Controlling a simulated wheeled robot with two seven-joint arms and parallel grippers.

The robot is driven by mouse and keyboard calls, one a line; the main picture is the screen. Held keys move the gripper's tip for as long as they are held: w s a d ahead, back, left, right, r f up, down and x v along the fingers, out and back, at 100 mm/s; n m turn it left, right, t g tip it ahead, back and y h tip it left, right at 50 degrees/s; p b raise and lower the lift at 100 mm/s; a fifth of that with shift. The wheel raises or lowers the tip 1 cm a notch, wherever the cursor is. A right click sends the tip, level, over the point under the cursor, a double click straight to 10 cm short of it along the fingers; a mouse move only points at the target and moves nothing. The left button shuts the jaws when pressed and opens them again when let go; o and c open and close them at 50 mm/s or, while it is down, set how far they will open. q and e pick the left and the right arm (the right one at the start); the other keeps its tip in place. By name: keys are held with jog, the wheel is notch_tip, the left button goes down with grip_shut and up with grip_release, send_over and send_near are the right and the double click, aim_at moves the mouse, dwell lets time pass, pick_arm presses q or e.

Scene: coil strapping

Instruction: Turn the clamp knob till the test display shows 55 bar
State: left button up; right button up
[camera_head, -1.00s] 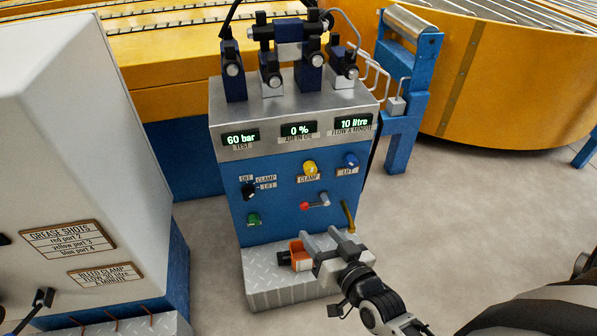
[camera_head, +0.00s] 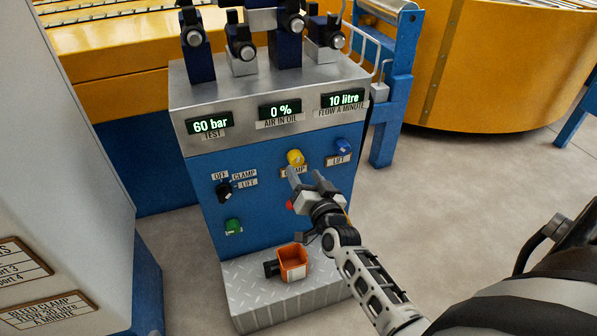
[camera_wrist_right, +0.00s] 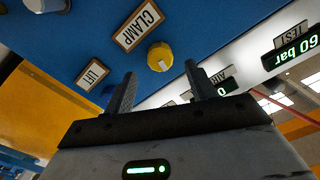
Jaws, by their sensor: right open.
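The yellow clamp knob (camera_head: 295,157) is on the blue panel front, above its CLAMP label (camera_head: 292,170). The test display (camera_head: 210,125) reads 60 bar. My right gripper (camera_head: 306,175) is open and empty, just below and in front of the yellow knob, partly covering the CLAMP label. In the right wrist view the yellow knob (camera_wrist_right: 160,56) shows ahead of the two spread fingers (camera_wrist_right: 160,88), apart from them. My left gripper is not in view.
A blue lift knob (camera_head: 343,146) is right of the yellow one. A black selector (camera_head: 224,190) and green button (camera_head: 233,226) are at the left. An orange cup (camera_head: 293,262) sits on the tread-plate step (camera_head: 245,298). A grey cabinet (camera_head: 60,150) stands left.

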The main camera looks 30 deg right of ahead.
aim_at(298, 162)
jog(key=b+x, duration=0.1)
jog(key=x, duration=0.3)
jog(key=shift+f+b, duration=0.15)
jog(key=shift+b, duration=0.2)
jog(key=shift+w+d, duration=0.15)
jog(key=shift+w, duration=0.35)
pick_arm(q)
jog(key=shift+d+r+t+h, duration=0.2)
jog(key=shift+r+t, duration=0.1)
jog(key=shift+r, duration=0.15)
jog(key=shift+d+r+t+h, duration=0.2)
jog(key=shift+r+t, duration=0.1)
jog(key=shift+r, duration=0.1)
